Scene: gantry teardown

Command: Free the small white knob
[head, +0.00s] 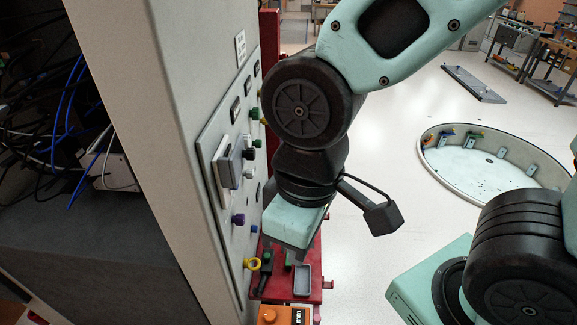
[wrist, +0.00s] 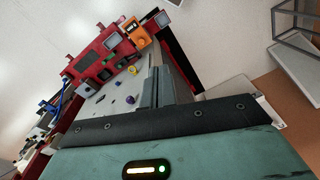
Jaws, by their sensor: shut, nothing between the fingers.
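The upright control panel (head: 225,195) on the grey cabinet's side carries several small coloured knobs. One small white knob (head: 248,174) sits below a black knob; another whitish knob (head: 246,140) sits higher, beside a green one (head: 257,143). I cannot tell which is the task's knob. A purple knob (head: 238,219) is lower down. My gripper (wrist: 158,88) is shut and empty in the wrist view. Its teal body (head: 297,226) hangs to the right of the panel in the head view, apart from the white knobs. I cannot pick out a white knob in the wrist view.
A grey block (head: 229,168) on a white plate sticks out from the panel. Cables fill the open cabinet at left.

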